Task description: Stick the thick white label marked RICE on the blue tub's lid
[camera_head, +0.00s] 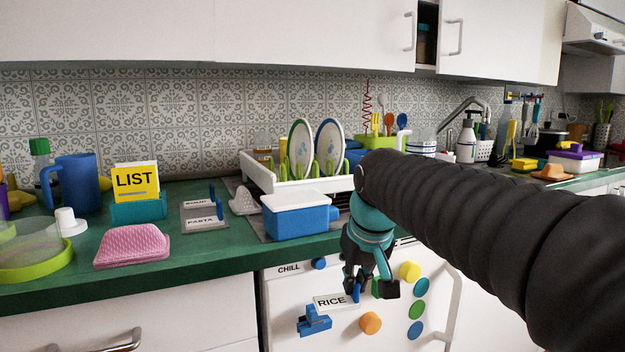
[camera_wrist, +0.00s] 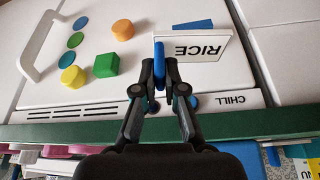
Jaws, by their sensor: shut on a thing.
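The thick white RICE label (camera_head: 333,301) has a blue tab (camera_wrist: 158,62) standing up from it. My gripper (camera_head: 370,288) is shut on that tab and holds the label in front of the white CHILL door, below the counter edge. The label's printed face also shows in the wrist view (camera_wrist: 205,48), upside down. The blue tub (camera_head: 300,222) stands on the counter near its front edge, behind, above and left of my gripper. Its white lid (camera_head: 295,200) is on and its top is bare.
A blue holder (camera_head: 313,322) and round magnets (camera_head: 410,271) are on the door. A grey plate with SOUP and PASTA labels (camera_head: 201,222) lies left of the tub. A dish rack (camera_head: 262,178) stands behind it.

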